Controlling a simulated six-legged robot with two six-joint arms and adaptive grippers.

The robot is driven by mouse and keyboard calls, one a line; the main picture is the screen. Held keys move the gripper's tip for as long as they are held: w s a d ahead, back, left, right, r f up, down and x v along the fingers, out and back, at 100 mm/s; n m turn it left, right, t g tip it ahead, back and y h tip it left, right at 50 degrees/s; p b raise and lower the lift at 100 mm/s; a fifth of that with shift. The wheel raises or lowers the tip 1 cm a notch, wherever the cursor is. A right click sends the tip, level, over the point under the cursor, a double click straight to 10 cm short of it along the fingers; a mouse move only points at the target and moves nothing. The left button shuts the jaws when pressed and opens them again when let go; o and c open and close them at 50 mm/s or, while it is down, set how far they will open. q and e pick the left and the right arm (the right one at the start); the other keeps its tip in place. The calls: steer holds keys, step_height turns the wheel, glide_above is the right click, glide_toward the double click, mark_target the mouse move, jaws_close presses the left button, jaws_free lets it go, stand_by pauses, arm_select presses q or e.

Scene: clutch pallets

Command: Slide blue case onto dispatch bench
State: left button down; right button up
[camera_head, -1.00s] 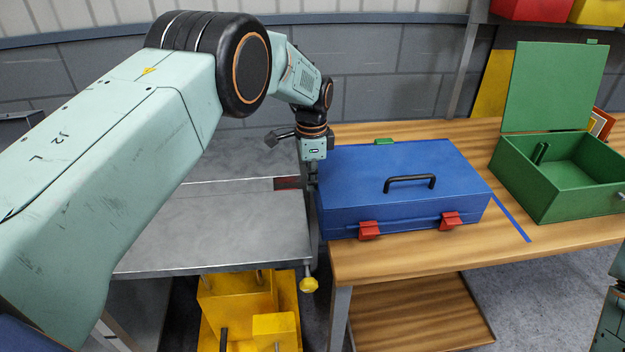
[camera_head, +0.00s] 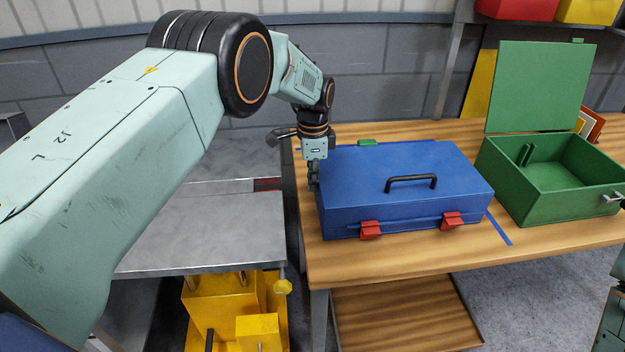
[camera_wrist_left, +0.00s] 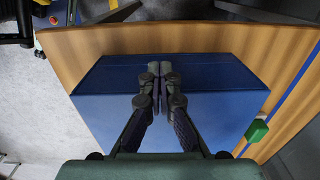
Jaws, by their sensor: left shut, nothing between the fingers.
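The blue case (camera_head: 400,205) lies flat and closed on the wooden dispatch bench (camera_head: 420,255), its black handle (camera_head: 410,182) on top and two red latches in front. Its left side is close to the bench's left edge, with the whole case over the wood. My left gripper (camera_head: 313,184) is shut and empty at the case's left side. In the left wrist view the shut fingers (camera_wrist_left: 160,68) are against or very near the case (camera_wrist_left: 100,75); exact contact cannot be told.
An open green box (camera_head: 565,190) stands on the bench to the right, beyond a blue tape line (camera_head: 499,228). A grey metal table (camera_head: 215,235) stands left of the bench across a gap, with yellow pieces (camera_head: 225,305) below. Red and yellow bins sit on a shelf at top right.

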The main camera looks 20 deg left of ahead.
arm_select(q)
steer(key=shift+d, duration=0.25)
arm_select(e)
steer(key=shift+w+d, duration=0.1)
steer(key=shift+d, duration=0.2)
arm_select(q)
steer(key=shift+s+a+r, duration=0.1)
steer(key=shift+a, duration=0.05)
arm_select(e)
steer(key=shift+r, duration=0.1)
arm_select(q)
steer(key=shift+w, duration=0.2)
arm_select(e)
steer(key=shift+w, duration=0.1)
arm_select(q)
steer(key=shift+s, duration=0.1)
